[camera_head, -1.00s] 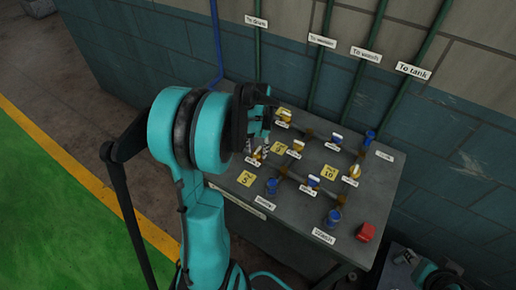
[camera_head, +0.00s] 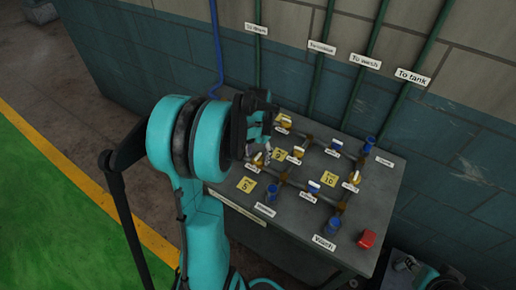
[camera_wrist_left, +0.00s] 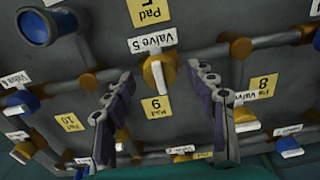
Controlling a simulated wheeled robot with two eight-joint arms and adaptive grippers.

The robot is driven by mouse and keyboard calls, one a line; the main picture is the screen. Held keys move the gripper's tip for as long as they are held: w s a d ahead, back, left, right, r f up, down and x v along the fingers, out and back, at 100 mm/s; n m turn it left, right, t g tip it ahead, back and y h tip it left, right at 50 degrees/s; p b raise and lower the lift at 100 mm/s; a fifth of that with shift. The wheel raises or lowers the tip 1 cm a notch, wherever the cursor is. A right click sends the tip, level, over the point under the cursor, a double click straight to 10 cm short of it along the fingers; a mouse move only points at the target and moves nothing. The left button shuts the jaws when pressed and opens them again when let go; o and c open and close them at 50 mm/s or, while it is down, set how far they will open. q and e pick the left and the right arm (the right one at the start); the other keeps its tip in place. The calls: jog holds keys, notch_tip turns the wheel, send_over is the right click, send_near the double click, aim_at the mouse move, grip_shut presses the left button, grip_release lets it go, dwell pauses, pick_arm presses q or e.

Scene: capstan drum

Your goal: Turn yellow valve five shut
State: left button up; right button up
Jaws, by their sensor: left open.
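Valve five (camera_wrist_left: 158,72) is a yellow valve with a pale handle, beside its "Valve 5" label (camera_wrist_left: 152,39) in the left wrist view. In the head view the valve (camera_head: 257,161) is partly hidden by my left gripper (camera_head: 264,148). In the left wrist view my left gripper (camera_wrist_left: 161,78) is open, its two fingers spread on either side of the valve. I cannot tell whether a finger touches it. What seems to be my right gripper (camera_head: 408,263) shows at the lower right; its jaws are unclear.
The grey panel (camera_head: 290,228) carries several other yellow and blue valves on pipes. A blue fitting (camera_wrist_left: 47,25) stands upper left in the wrist view.

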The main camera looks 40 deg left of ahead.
aim_at(258, 156)
pick_arm(q)
notch_tip(258, 156, up, 12)
jog(key=shift+f, duration=0.25)
dwell(0.5)
